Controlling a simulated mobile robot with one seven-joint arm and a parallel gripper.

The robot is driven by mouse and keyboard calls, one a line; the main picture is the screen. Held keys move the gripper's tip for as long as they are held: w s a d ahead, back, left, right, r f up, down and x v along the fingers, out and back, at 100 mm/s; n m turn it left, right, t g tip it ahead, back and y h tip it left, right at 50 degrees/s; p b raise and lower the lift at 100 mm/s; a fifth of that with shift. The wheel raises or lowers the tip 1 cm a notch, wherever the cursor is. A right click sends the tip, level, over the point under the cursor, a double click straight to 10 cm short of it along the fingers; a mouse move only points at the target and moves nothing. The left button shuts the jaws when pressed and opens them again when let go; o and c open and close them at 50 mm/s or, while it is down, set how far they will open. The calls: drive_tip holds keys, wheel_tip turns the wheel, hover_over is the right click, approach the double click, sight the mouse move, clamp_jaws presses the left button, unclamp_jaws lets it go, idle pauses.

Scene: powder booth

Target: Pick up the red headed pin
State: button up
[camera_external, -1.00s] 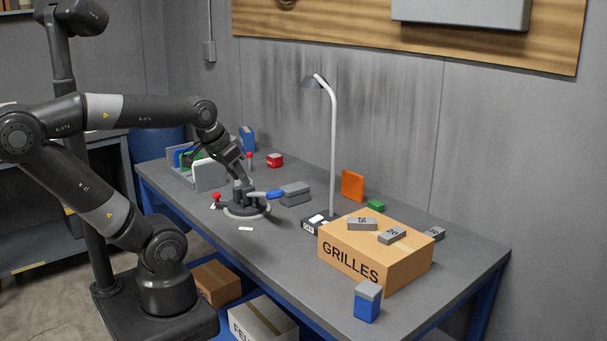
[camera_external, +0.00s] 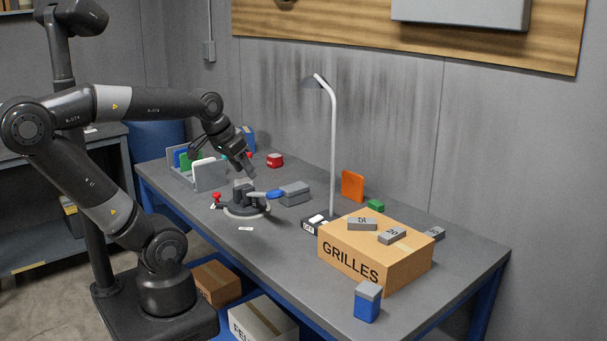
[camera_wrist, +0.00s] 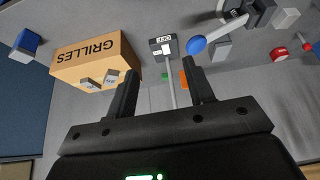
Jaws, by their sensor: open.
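A red-headed pin (camera_external: 217,196) stands at the left edge of the round dark fixture (camera_external: 262,209) in the external view. A second red-topped piece (camera_external: 249,155) shows farther back, partly hidden by my arm. My gripper (camera_external: 247,172) is open and empty, above and behind the fixture's grey-topped block. The fixture's blue-ended lever (camera_external: 274,194) points right. In the wrist view my gripper (camera_wrist: 160,66) has its fingers spread with nothing between them. The fixture (camera_wrist: 258,14) and blue lever end (camera_wrist: 196,45) are at upper right there. The pin beside the fixture is not clearly visible there.
A desk lamp (camera_external: 333,150) stands right of the fixture. The GRILLES box (camera_external: 350,264) fills the right side. The front table strip is mostly clear.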

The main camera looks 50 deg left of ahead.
drive_tip(key=w+a+r+n+y, duration=0.1)
drive_tip(key=w+a+r, duration=0.2)
drive_tip(key=w+a, duration=0.35)
drive_tip(key=w+a+r+n, duration=0.1)
drive_tip(key=w+a+r, duration=0.25)
drive_tip(key=w, duration=0.65)
drive_tip(key=n+g+y, duration=0.2)
drive_tip(key=n, duration=0.3)
hover_over(250, 157)
drive_tip(key=s+d, duration=0.1)
drive_tip(key=s, duration=0.2)
wheel_tip(250, 157, down, 18)
drive_tip(key=shift+w+x, duration=0.15)
drive_tip(key=shift+x, duration=2.7)
drive_tip(key=shift+w+x, duration=0.1)
drive_tip(key=shift+x, duration=2.75)
drive_tip(key=shift+d, duration=0.15)
drive_tip(key=shift+c, duration=0.2)
